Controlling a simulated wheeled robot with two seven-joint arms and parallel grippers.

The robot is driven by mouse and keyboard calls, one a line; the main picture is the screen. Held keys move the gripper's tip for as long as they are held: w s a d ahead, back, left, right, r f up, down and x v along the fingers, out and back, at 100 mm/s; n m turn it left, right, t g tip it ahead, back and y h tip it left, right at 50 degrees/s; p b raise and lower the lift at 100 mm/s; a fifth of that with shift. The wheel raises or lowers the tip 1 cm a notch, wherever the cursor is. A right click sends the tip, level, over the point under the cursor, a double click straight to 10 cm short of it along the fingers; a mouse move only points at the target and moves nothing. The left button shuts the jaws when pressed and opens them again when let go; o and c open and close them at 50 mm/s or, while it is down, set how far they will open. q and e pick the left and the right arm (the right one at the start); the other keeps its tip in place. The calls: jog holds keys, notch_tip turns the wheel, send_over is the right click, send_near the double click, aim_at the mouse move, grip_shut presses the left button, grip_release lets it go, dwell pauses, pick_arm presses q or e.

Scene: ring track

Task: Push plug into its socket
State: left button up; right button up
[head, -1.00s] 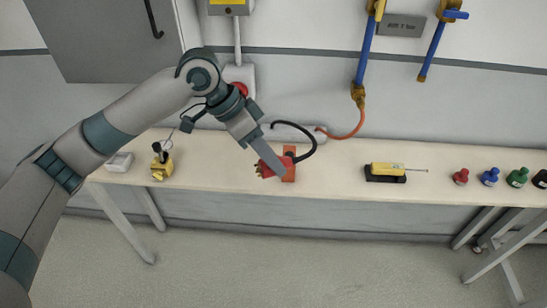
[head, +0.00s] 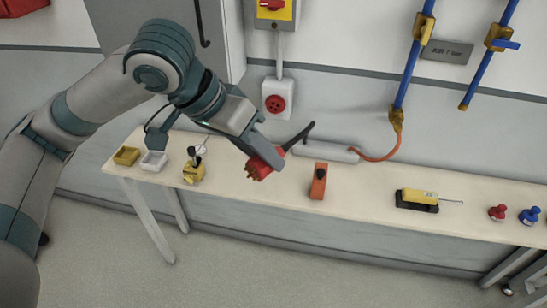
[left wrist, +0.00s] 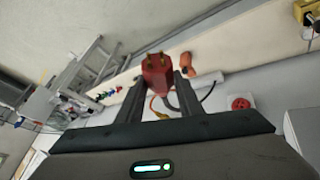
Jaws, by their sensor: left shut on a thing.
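The red plug (head: 259,168) is held in my left gripper (head: 262,152), above the bench and left of the orange stand. Its pins point down-left in the head view. The plug also shows in the left wrist view (left wrist: 157,72), between the two fingers, pins toward the top of the picture. A short black cord (head: 298,137) runs from its back. The socket (head: 277,100) is a white wall box with a round red face, above and behind the plug. It also shows in the left wrist view (left wrist: 240,103), apart from the plug. My right gripper is out of view.
An orange stand (head: 318,182) stands on the bench (head: 260,195). A yellow tool (head: 418,198) lies on a black base to the right. A small yellow item (head: 193,172) and trays are left. An orange hose (head: 375,156) hangs behind.

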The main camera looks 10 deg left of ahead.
pick_arm(q)
jog(key=shift+s+a+r, duration=0.15)
jog(key=shift+a+r, duration=0.1)
jog(key=shift+r, duration=0.05)
jog(key=w+d+n, duration=0.1)
jog(key=w+d, duration=0.2)
jog(key=w+d+n+t+y, duration=0.1)
jog(key=w+d+n, duration=0.1)
jog(key=w+d, duration=0.1)
jog(key=w+d+n+t, duration=0.1)
jog(key=w+d+n, duration=0.1)
jog(key=w+d, duration=0.1)
jog(key=shift+w+d+y, duration=0.3)
jog(key=shift+d+y, duration=0.1)
jog(key=shift+d, duration=0.5)
jog(key=shift+c, duration=0.2)
jog(key=shift+a+f, duration=0.1)
jog(key=s+a+f+m+g+h, duration=0.1)
jog(key=a+f+m+g, duration=0.1)
jog(key=f+m+g, duration=0.2)
jog(key=s+a+f+m+g+h, duration=0.1)
jog(key=s+a+f+m+g, duration=0.1)
jog(key=f+m, duration=0.5)
jog(key=shift+s+a+f+m+g, duration=0.5)
jog(key=shift+m+g, duration=0.6)
jog(key=shift+m, duration=2)
jog(key=shift+w+a, duration=0.2)
jog(key=shift+w, duration=0.05)
